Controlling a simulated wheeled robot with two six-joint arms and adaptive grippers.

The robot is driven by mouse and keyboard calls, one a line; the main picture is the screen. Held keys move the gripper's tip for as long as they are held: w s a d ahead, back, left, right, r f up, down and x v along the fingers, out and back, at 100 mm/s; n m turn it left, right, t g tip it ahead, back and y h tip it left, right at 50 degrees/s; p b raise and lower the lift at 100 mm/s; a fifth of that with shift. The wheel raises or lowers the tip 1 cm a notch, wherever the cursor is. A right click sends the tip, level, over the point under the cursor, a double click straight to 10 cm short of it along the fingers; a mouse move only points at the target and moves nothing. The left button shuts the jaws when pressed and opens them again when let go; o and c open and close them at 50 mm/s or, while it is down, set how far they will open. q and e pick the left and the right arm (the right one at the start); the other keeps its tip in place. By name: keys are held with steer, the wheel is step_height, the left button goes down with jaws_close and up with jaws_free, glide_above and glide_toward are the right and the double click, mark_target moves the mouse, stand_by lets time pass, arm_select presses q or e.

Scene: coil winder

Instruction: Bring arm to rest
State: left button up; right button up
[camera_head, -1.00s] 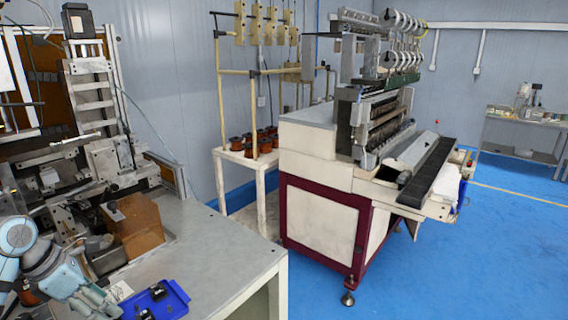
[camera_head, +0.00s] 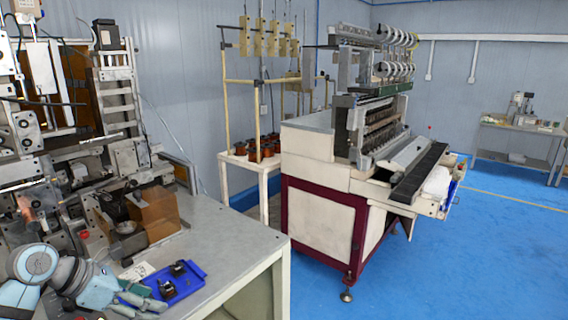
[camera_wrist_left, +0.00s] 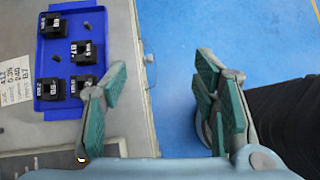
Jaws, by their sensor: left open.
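My left arm comes in at the lower left of the head view, and its gripper (camera_head: 150,298) is beside the front-left edge of a blue tray (camera_head: 194,283). In the left wrist view the two green-padded fingers of the left gripper (camera_wrist_left: 160,75) are wide apart with nothing between them. The tray (camera_wrist_left: 85,25) lies to the left of the fingers there. It holds several black parts (camera_wrist_left: 84,51) with white lettering. The space between the fingers shows the worktable's edge and the blue floor. My right gripper is not in view.
The grey worktable (camera_head: 225,235) carries a winding machine (camera_head: 125,155) and a brown open box (camera_head: 155,212) behind the tray. A paper label (camera_head: 137,271) lies left of the tray. A large maroon-framed machine (camera_head: 322,220) stands to the right, with open blue floor (camera_head: 470,260) beyond.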

arm_select(q)
steer(key=d+r+n+t+h, duration=0.7)
steer(key=d+r+t+h, duration=0.25)
steer(key=d, duration=0.45)
steer(key=s+a+f+n+t+y, duration=0.15)
steer(key=a+f+n+y, duration=0.45)
steer(key=n+y, duration=0.6)
steer(key=s+a+f+n+t+y, duration=0.15)
steer(key=a+f+n+y, duration=0.45)
steer(key=n, duration=1.1)
steer(key=s+f+n+g+y, duration=0.1)
steer(key=s+f+n+g, duration=0.65)
steer(key=s+f, duration=0.6)
steer(key=s+d+f+g+h, duration=0.1)
steer(key=s+d+f+g, duration=0.2)
steer(key=s, duration=0.2)
steer(key=s+d+f+g+h, duration=0.2)
steer(key=s+d+f+g, duration=0.15)
steer(key=s, duration=0.25)
step_height(320, 180, down, 20)
steer(key=s+a+g, duration=0.2)
steer(key=s+a, duration=0.1)
steer(key=s+f, duration=1.1)
steer(key=s, duration=0.2)
steer(key=shift+f+n+g, duration=0.3)
steer(key=shift+n+g, duration=0.05)
steer(key=shift+g, duration=0.1)
